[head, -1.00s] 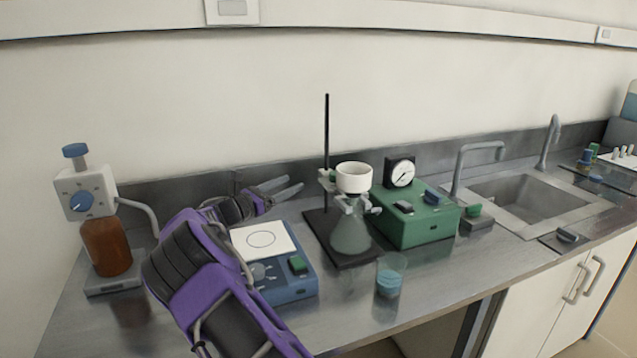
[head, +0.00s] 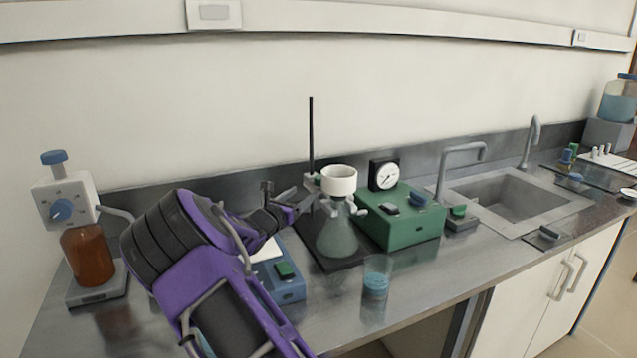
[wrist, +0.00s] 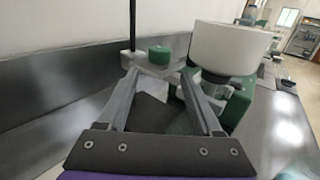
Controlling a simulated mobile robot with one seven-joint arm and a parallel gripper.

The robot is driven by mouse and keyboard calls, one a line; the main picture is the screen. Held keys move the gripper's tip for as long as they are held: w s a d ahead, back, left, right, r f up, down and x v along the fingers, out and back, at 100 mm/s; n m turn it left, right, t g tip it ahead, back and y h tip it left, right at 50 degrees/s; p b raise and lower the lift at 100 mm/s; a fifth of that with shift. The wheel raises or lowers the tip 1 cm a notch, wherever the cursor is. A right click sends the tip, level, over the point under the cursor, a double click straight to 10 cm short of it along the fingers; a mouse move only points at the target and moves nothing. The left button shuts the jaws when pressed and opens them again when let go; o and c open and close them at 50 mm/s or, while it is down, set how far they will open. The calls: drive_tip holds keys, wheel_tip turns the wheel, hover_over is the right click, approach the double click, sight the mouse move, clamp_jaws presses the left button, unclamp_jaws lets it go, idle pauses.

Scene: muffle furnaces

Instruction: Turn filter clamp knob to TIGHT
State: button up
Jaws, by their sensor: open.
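A green knob (wrist: 159,55) sits on a pale clamp block (wrist: 148,71) at the foot of the dark rod in the wrist view. In the head view the clamp (head: 312,182) is small, left of the white funnel (head: 339,180), which sits above a conical flask (head: 337,238). My gripper (wrist: 160,80) is open and empty, its two fingers pointing at the clamp. The knob appears between and beyond the fingertips. In the head view my gripper (head: 306,203) is just left of the funnel and flask. I cannot read any mark on the knob.
The funnel (wrist: 232,47) stands close to the right finger. The dark rod (head: 311,130) rises behind the clamp. A green pump box (head: 405,225) with a gauge (head: 384,175) stands right of the flask. A beaker (head: 376,278) stands in front. A blue hotplate (head: 285,290) lies below my arm.

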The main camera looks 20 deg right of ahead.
sight(318, 182)
drive_tip(key=x, duration=1)
drive_tip(key=shift+w+d, duration=0.2)
